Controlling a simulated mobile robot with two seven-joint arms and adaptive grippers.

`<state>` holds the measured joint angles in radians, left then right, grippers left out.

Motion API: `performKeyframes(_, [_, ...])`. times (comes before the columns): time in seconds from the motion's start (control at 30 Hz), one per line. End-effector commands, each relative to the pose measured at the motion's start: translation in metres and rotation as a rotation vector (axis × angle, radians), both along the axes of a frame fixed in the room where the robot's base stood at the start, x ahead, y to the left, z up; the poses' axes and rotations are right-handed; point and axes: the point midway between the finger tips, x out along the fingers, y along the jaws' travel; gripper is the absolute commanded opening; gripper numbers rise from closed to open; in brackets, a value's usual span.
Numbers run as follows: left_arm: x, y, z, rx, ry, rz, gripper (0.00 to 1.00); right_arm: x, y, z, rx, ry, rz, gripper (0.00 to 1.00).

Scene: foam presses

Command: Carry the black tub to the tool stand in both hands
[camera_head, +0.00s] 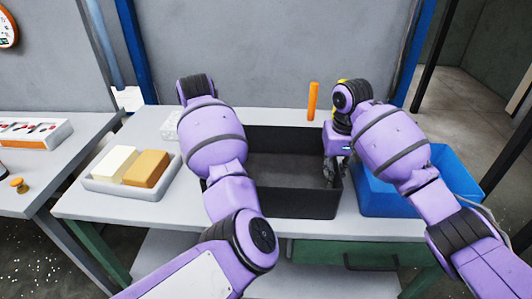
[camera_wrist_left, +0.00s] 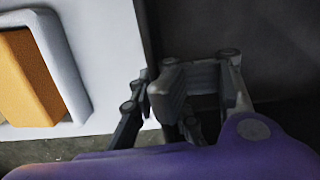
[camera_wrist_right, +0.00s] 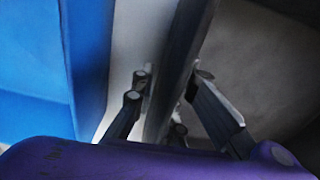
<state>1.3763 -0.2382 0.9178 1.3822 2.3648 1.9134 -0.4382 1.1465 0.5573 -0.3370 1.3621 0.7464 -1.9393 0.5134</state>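The black tub (camera_head: 290,203) is open-topped, upright and looks empty, at the middle of the grey table; I cannot tell whether it is slightly lifted. My left gripper is hidden behind its arm in the head view. In the left wrist view the left gripper (camera_wrist_left: 152,85) has its fingers close together on the tub's left wall (camera_wrist_left: 152,30). My right gripper (camera_head: 331,172) is at the tub's right wall. In the right wrist view the right gripper (camera_wrist_right: 167,82) has one finger on each side of that wall (camera_wrist_right: 188,40). I cannot make out a tool stand.
A blue bin (camera_head: 385,202) stands close to the tub's right. A pale tray (camera_head: 123,191) with a white block (camera_head: 116,163) and an orange block (camera_head: 146,168) lies left. An orange upright stick (camera_head: 313,100) stands behind the tub. Another table (camera_head: 50,180) is at far left.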

Motion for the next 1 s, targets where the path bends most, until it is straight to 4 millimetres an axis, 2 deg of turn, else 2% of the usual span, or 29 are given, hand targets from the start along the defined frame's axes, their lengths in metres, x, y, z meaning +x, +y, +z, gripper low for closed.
performKeyframes(0.03, [0.0,0.003,0.002,0.003,-0.003,0.004,0.21,0.001,-0.003,0.001,-0.003,-0.002,-0.004,0.19])
performKeyframes(0.07, [0.0,0.002,0.002,0.003,-0.001,0.003,0.25,0.001,-0.002,0.002,-0.002,-0.003,-0.004,0.23])
performKeyframes(0.23, [-0.001,0.0,0.0,0.001,0.004,-0.003,0.47,0.002,0.0,0.003,0.003,-0.007,-0.003,0.24])
performKeyframes(0.63, [-0.002,-0.002,0.001,-0.002,0.009,-0.008,0.47,0.002,0.003,0.005,0.008,-0.011,-0.002,0.24])
performKeyframes(0.77, [-0.002,-0.002,0.018,-0.002,0.005,-0.008,0.47,0.003,0.003,0.005,0.008,-0.011,-0.001,0.24])
performKeyframes(1.0, [-0.003,-0.003,0.071,-0.006,0.001,-0.007,0.47,0.003,0.003,0.005,0.008,-0.012,-0.001,0.24])
